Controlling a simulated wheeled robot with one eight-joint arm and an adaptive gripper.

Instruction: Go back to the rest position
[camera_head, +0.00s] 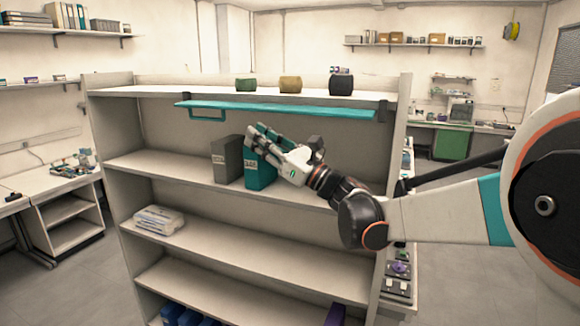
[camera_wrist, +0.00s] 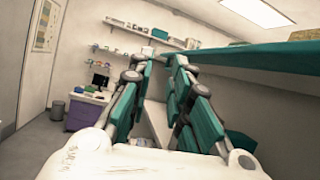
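My gripper (camera_head: 262,133) is at the middle shelf of the white shelving unit (camera_head: 110,170), just below the teal rail (camera_head: 280,109). Its fingers point to the upper left, in front of the upper part of a teal binder (camera_head: 261,174). Whether it touches the binder cannot be told. In the wrist view my gripper (camera_wrist: 163,62) shows its two teal-padded fingers apart, with nothing held between them. The teal rail (camera_wrist: 262,56) runs above and to the right of the fingers in that view.
A grey binder (camera_head: 227,160) stands left of the teal one. Green (camera_head: 246,85), tan (camera_head: 290,85) and black (camera_head: 341,85) items sit on the top shelf. A white package (camera_head: 159,220) lies on a lower shelf. Open floor lies left of the unit.

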